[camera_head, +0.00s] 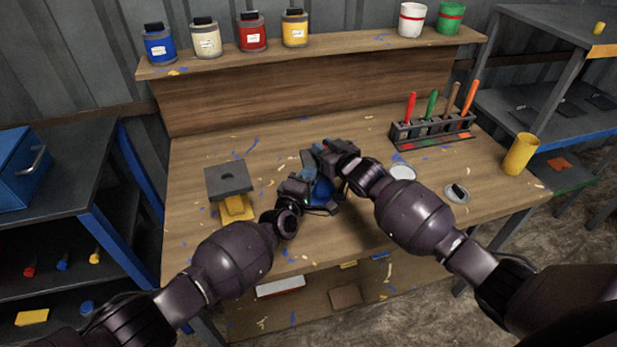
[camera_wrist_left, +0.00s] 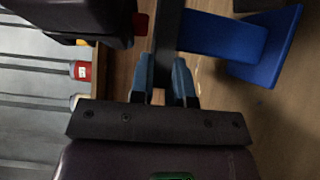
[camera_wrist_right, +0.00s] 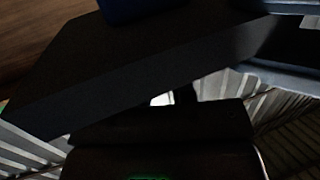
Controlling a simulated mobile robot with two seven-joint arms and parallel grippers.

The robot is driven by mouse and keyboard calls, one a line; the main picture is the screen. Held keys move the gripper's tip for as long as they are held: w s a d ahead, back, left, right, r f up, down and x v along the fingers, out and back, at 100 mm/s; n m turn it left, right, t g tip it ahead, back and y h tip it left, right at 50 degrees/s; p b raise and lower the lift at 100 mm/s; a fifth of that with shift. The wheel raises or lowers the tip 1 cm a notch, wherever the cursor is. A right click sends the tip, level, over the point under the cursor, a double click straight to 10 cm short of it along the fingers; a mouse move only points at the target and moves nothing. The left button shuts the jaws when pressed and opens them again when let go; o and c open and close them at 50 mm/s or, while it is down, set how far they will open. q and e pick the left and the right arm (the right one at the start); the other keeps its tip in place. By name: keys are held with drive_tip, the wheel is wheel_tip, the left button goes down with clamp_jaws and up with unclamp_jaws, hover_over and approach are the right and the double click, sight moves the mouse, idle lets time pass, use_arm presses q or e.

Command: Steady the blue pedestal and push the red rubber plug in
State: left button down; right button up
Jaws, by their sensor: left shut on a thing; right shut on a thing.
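The blue pedestal (camera_head: 322,191) stands on the bench between my two grippers. It lies sideways in the left wrist view (camera_wrist_left: 222,37), with a dark slab (camera_wrist_left: 168,42) across its top. My left gripper (camera_wrist_left: 165,82) is shut on the edge of this slab, one blue finger on each side. My right gripper (camera_head: 322,150) is on the slab's other side. A small red piece, apparently the red rubber plug (camera_wrist_left: 141,23), shows between my right gripper and the slab, partly hidden. In the right wrist view the slab (camera_wrist_right: 150,70) fills the middle and my fingertips are hidden.
A yellow pedestal (camera_head: 236,208) with a dark holed slab (camera_head: 228,178) stands to the left. A tool rack (camera_head: 432,131), a white round dish (camera_head: 402,173), a small tin (camera_head: 457,193) and a yellow cup (camera_head: 520,154) are to the right. Paint cans line the back shelf.

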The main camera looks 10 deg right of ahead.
drive_tip(key=shift+f, duration=1.1)
idle(1.9)
drive_tip(key=o, duration=1)
drive_tip(key=shift+f, duration=0.1)
drive_tip(key=shift+s, duration=0.2)
drive_tip(key=v, duration=1.1)
drive_tip(key=shift+s+d+r, duration=0.2)
drive_tip(key=shift+s+r, duration=0.1)
use_arm(q)
drive_tip(key=c, duration=1)
unclamp_jaws()
drive_tip(key=shift+s+a, duration=0.1)
drive_tip(key=v, duration=1.1)
drive_tip(key=shift+s+a, duration=0.25)
drive_tip(key=shift+a, duration=0.1)
